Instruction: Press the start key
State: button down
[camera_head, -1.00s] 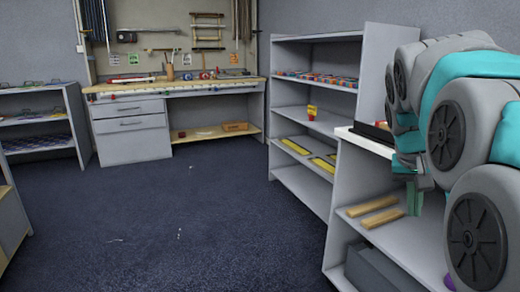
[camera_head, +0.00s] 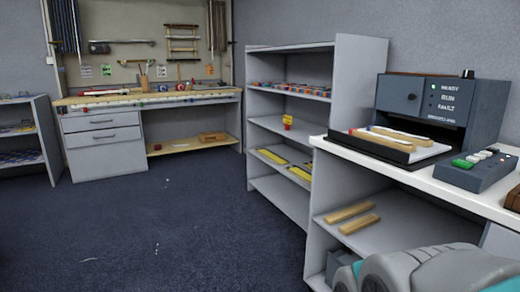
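A dark grey control box (camera_head: 476,172) sits on the white top of the right-hand bench. Its sloped face carries several small keys: a green key (camera_head: 462,163) at the near left, then a red and pale ones; their labels are too small to read. Behind it stands a dark machine (camera_head: 424,102) with a panel of lamps labelled READY, RUN and FAULT; a small green light shows by READY. Part of my grey and teal arm fills the bottom right corner, below the bench top. My gripper is out of view.
A black and white tray (camera_head: 375,148) with wooden pieces (camera_head: 402,135) lies in front of the machine. A brown item (camera_head: 513,199) is at the right edge. Two wooden bars (camera_head: 352,217) lie on the shelf below. A grey shelf unit (camera_head: 347,95) stands behind; open floor lies left.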

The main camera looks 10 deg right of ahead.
aim_at(463, 164)
jog(key=z, duration=1.25)
